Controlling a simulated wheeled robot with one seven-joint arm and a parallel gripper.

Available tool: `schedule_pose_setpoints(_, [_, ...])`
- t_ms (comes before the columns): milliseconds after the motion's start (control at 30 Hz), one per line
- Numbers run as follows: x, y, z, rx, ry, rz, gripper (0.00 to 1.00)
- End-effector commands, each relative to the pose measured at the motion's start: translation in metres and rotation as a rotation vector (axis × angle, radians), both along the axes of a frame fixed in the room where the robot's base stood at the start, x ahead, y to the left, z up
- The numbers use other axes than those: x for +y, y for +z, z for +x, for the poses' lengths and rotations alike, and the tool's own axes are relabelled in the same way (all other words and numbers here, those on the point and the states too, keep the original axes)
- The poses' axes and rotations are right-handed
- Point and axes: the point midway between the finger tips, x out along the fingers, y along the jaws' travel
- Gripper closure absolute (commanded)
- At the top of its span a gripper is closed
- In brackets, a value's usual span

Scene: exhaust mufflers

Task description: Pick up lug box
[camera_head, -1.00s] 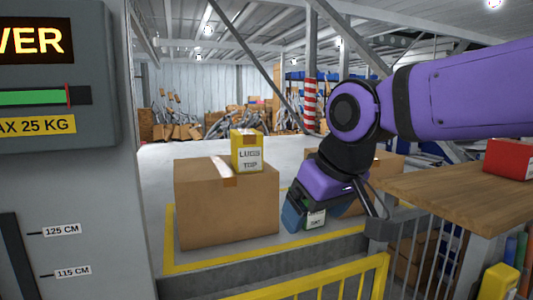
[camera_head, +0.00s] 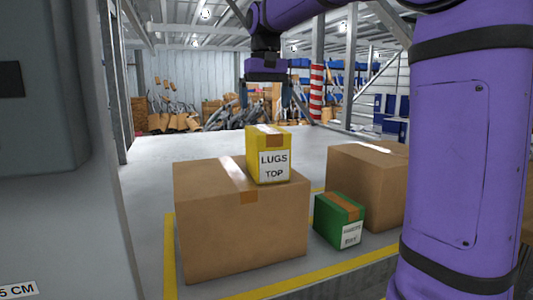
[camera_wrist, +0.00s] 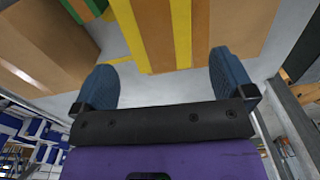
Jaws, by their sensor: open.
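The lug box (camera_head: 268,153) is a yellow carton with a brown tape strip and a white label reading "LUGS TOP". It stands upright on a large cardboard box (camera_head: 230,235), near its right side. My gripper (camera_head: 265,98) points down above the lug box, open and empty, with a visible gap between. In the wrist view the yellow lug box (camera_wrist: 181,35) shows at the top edge, beyond and between the spread blue fingers of my gripper (camera_wrist: 166,75). Neither finger appears to touch it.
A green box (camera_head: 340,218) sits on the floor to the right, beside another cardboard box (camera_head: 370,180). A yellow floor line (camera_head: 170,250) borders the area. A red-and-white pillar (camera_head: 317,92) stands behind. Open grey floor lies beyond the boxes.

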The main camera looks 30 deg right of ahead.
Motion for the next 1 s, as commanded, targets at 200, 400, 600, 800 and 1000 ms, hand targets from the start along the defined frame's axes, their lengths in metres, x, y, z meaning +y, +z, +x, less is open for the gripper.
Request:
schedule_pose_setpoints(200, [-0.003,-0.012,0.008,0.016,-0.008,0.003,0.0])
schedule_pose_setpoints(400, [-0.003,-0.042,0.007,0.015,-0.008,0.002,0.0])
schedule_pose_setpoints(600, [-0.003,-0.056,0.007,0.014,-0.008,0.002,0.0])
schedule_pose_setpoints(800, [-0.004,-0.077,0.002,0.015,-0.008,0.002,0.0])
schedule_pose_setpoints(1000, [-0.004,-0.102,0.001,0.014,-0.008,0.002,0.0])
